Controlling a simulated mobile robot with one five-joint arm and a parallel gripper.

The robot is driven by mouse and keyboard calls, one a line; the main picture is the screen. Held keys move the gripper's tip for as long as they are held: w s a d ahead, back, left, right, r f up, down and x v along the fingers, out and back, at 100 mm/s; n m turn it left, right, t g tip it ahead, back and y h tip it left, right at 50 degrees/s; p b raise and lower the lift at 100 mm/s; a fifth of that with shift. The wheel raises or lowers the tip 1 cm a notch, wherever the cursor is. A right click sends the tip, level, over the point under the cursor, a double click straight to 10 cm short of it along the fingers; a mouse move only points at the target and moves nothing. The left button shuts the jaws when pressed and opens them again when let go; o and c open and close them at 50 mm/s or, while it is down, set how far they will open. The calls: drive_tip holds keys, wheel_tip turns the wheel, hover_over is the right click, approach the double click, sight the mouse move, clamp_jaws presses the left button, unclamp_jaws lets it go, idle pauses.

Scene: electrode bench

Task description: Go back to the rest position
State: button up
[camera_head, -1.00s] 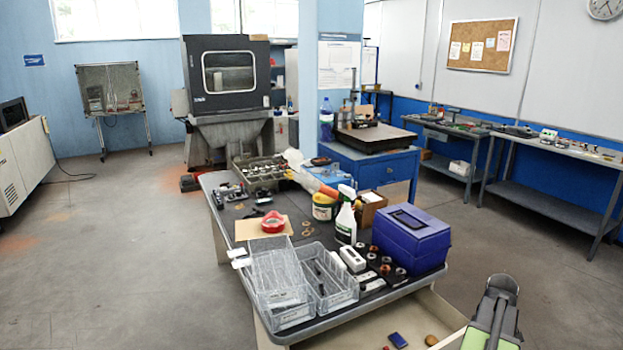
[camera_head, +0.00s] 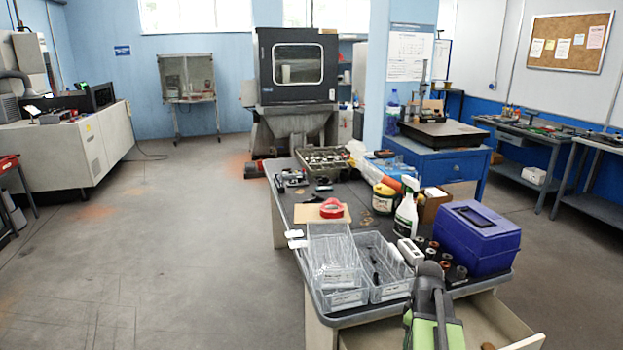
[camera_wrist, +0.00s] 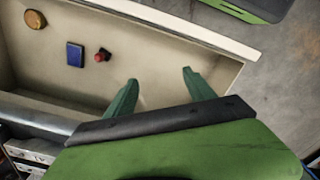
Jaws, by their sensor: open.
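My gripper shows in the wrist view (camera_wrist: 160,92) with its two green fingers spread apart and nothing between them. It is above an open cream drawer (camera_wrist: 130,50). In the head view my green and dark arm (camera_head: 434,315) stands in front of the bench's near edge, over the drawer (camera_head: 510,325); the fingertips cannot be made out there. In the drawer lie a blue block (camera_wrist: 75,54), a small red piece (camera_wrist: 102,56) and a round orange-brown piece (camera_wrist: 35,19), all apart from the fingers.
The bench (camera_head: 290,210) holds clear bins (camera_head: 340,270), a purple box (camera_head: 470,237), a spray bottle (camera_head: 406,215), red tape (camera_head: 331,208) and several small rings. A blue cabinet (camera_head: 440,160) stands behind it. The floor to the left is free.

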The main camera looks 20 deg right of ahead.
drive_tip(key=w+a+f+b, duration=0.2)
drive_tip(key=a+f, duration=0.1)
drive_tip(key=a, duration=1.2)
drive_tip(key=w+a+f+b, duration=0.2)
drive_tip(key=a, duration=1.3)
wheel_tip(320, 180, up, 17)
drive_tip(key=s+m+p, duration=0.1)
drive_tip(key=m+p, duration=0.5)
drive_tip(key=p, duration=1)
drive_tip(key=shift+a+f+p, duration=0.15)
drive_tip(key=shift+f+p, duration=0.05)
drive_tip(key=shift+p, duration=0.1)
